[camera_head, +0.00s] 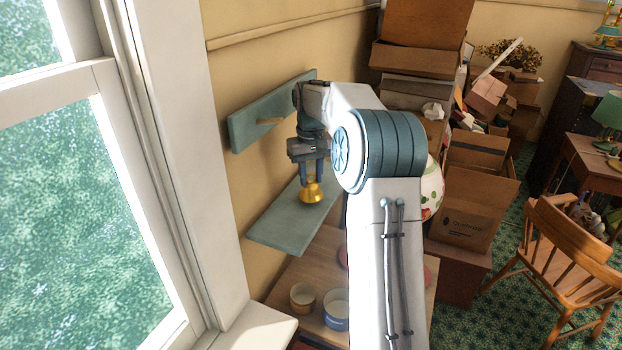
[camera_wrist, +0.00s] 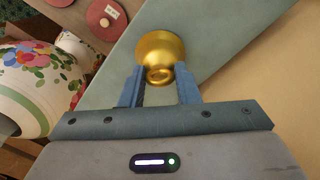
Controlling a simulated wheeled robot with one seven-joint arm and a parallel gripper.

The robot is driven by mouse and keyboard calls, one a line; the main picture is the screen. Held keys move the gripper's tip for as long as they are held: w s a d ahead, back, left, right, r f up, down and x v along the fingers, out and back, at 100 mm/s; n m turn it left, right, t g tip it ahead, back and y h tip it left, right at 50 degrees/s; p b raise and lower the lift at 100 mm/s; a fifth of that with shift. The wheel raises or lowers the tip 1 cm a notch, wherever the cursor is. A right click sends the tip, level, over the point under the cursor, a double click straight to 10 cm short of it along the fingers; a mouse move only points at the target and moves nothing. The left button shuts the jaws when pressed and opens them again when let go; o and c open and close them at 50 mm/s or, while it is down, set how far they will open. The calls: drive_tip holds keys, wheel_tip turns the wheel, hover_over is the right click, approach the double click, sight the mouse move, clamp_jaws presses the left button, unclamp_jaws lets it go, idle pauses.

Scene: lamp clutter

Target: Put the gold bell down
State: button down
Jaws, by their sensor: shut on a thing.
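The gold bell (camera_head: 311,193) hangs upright in my gripper (camera_head: 312,170), its wide rim facing down. In the head view it is over or on the green wall shelf (camera_head: 272,229); I cannot tell whether its rim touches the board. In the wrist view the bell (camera_wrist: 160,50) sits between the blue fingertips of my gripper (camera_wrist: 160,80), which are shut on its narrow upper part. The pale green shelf (camera_wrist: 220,40) shows behind the bell on both sides. My arm hides part of the shelf's far end in the head view.
A green board with a wooden peg (camera_head: 268,121) is on the wall above the shelf. A flowered round vase (camera_wrist: 35,85) is at left in the wrist view. The shelf's near end is bare.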

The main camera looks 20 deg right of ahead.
sight(311, 173)
drive_tip(key=shift+f, duration=0.95)
drive_tip(key=c, duration=1.1)
unclamp_jaws()
drive_tip(key=shift+o, duration=0.2)
wheel_tip(311, 173, up, 12)
drive_tip(key=shift+r, duration=0.1)
